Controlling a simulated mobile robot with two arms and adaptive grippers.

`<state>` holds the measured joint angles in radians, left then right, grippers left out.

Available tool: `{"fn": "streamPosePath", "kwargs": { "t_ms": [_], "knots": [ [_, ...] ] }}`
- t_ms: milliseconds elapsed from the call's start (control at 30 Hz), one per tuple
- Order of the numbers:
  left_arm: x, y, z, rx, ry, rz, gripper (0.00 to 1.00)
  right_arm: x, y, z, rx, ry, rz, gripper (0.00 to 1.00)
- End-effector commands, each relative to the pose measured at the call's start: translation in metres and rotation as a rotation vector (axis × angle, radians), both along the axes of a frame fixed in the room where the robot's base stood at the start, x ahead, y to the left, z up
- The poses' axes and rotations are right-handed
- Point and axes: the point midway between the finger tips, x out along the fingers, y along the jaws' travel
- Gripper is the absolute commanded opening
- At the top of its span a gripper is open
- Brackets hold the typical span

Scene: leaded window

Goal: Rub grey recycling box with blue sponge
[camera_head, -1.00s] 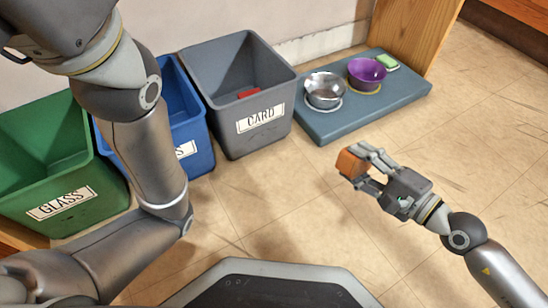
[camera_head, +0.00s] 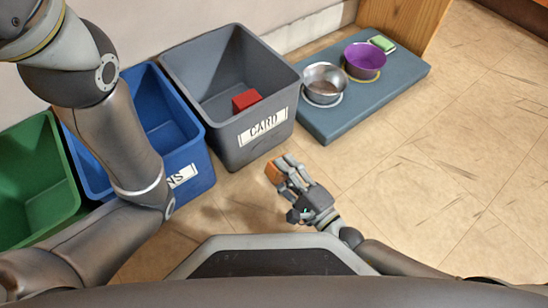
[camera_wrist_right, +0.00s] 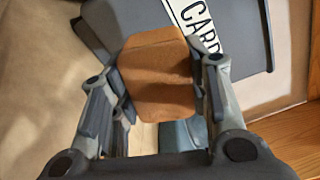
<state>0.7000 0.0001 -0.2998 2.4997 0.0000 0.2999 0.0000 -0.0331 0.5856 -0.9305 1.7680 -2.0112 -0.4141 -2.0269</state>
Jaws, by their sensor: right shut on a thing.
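The grey recycling box (camera_head: 240,150), labelled CARD, stands on the floor at the upper middle of the head view. A red block (camera_head: 246,100) lies inside it. My right gripper (camera_head: 283,173) is shut on an orange-brown sponge-like block (camera_head: 272,172), just in front of the box's labelled side. In the right wrist view the block (camera_wrist_right: 158,75) sits between the fingers and overlaps the grey box (camera_wrist_right: 245,35); I cannot tell whether they touch. I see no blue sponge. My left arm crosses the left of the head view; its gripper is out of view.
A blue bin (camera_head: 198,158) stands left of the grey box, with a green bin (camera_head: 62,190) beyond. To the right, a blue-grey platform (camera_head: 385,105) holds a metal bowl (camera_head: 325,84), a purple bowl (camera_head: 364,61) and a green sponge (camera_head: 382,43). The floor (camera_head: 450,170) at right is clear.

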Motion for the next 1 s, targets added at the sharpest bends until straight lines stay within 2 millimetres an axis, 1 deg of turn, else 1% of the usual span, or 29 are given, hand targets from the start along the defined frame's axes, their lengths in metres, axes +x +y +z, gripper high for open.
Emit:
{"fn": "streamPosePath", "kwargs": {
  "t_ms": [167,400,600,800,1000],
  "knots": [
    [0.0,0.0,0.0,0.0,-0.001,0.0,0.4,0.008,0.007,-0.001,0.002,-0.002,-0.001,0.24],
    [0.0,0.0,-0.002,0.0,-0.001,0.0,0.4,0.029,0.022,-0.001,0.002,-0.001,-0.002,0.24],
    [0.0,0.0,-0.003,0.0,-0.001,0.0,0.4,0.042,0.031,-0.001,0.001,0.0,-0.001,0.24],
    [-0.001,0.0,-0.003,0.001,-0.001,0.0,0.4,0.048,0.035,0.0,0.001,0.0,0.0,0.24],
    [-0.001,0.0,-0.003,0.0,-0.002,0.0,0.4,0.048,0.035,0.0,0.001,0.001,0.0,0.24]
  ]
}}
